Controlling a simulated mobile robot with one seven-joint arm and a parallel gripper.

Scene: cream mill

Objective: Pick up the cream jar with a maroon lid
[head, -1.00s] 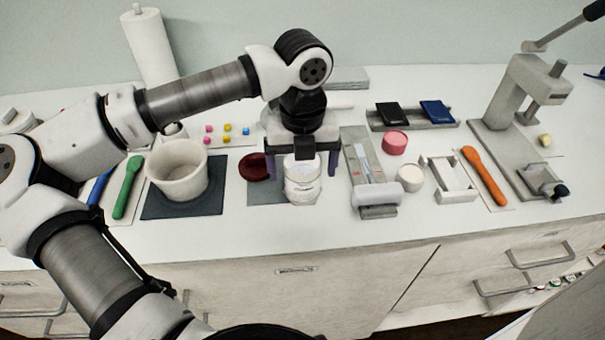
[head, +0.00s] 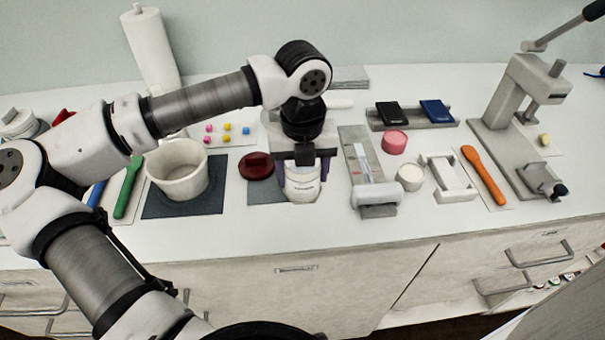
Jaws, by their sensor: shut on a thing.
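A white jar with a printed label (head: 302,189) stands upright on the counter in the middle of the head view, at the right edge of a small grey mat (head: 263,191). A round maroon lid (head: 256,169) lies to its left, apart from it. My gripper (head: 302,172) is over the jar, with its purple fingers shut on the jar's left and right sides. The gripper hides the jar's top. I cannot tell whether the jar is off the surface.
A beige pot (head: 178,171) stands on a dark mat to the left. A grey scale-like device (head: 367,165), a pink-topped jar (head: 395,141) and a small white jar (head: 410,178) are close on the right. A lever press (head: 505,105) stands farther right. The front counter strip is clear.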

